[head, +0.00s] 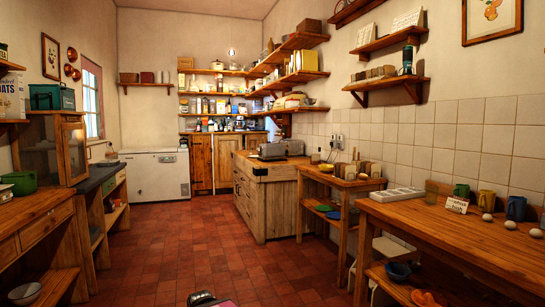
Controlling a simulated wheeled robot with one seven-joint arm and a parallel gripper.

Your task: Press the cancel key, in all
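No cancel key can be made out at this distance. A grey metal appliance that looks like a toaster (272,151) stands on the wooden counter unit (262,171), right of the middle in the head view. A second grey, boxy appliance (294,146) stands close behind it to the right; I cannot tell what it is. Any keys on either one are too small to see. My gripper cannot be made out. Only a small dark and pinkish piece is cut off by the bottom edge of the picture, and it shows no fingers.
Red tiled floor (165,245) lies open down the middle. A wooden table (470,236) with mugs, eggs and a small sign stands at right, a slim side table (338,181) beyond it. Wooden cabinets (38,215) line the left. A white chest freezer (155,174) is at the back.

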